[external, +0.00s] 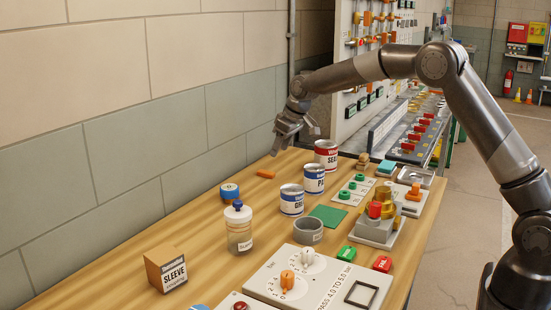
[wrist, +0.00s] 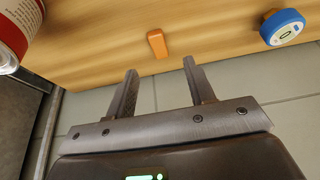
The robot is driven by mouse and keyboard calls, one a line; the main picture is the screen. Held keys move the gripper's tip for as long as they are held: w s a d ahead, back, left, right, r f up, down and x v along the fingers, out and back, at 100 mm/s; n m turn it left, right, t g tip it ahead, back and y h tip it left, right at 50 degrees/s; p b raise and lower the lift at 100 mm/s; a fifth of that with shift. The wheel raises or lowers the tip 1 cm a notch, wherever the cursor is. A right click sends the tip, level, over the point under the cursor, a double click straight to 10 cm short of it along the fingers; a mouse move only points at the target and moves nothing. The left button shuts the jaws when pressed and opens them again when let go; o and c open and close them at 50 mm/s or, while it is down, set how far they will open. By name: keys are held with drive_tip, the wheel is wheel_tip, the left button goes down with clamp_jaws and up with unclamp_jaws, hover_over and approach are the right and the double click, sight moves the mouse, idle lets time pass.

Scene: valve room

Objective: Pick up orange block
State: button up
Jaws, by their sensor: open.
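The orange block (external: 266,174) is small and lies flat on the wooden table near its wall-side edge. In the wrist view the orange block (wrist: 157,44) is ahead of the fingertips, roughly midway between the two fingers. My gripper (external: 288,142) is above the table near the wall, a little above and to the right of the block in the external view. In the wrist view my gripper (wrist: 158,66) has its fingers spread, with nothing between them. The block is apart from both fingers and fully visible.
A blue-topped round tape or gauge (external: 229,192) sits left of the block; it also shows in the wrist view (wrist: 283,28). A red-labelled can (external: 326,155) stands to the right, with blue-labelled cans (external: 314,179) nearby. The wall (external: 130,165) is close behind. Table around the block is clear.

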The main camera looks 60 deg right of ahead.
sight(271, 173)
drive_tip(key=x, duration=0.9)
drive_tip(key=shift+s+d+f, duration=0.15)
drive_tip(key=shift+d+f, duration=0.05)
drive_tip(key=shift+d, duration=0.05)
drive_tip(key=shift+c, duration=0.6)
drive_tip(key=c, duration=0.9)
drive_tip(key=shift+r, duration=0.15)
drive_tip(key=shift+c, duration=0.2)
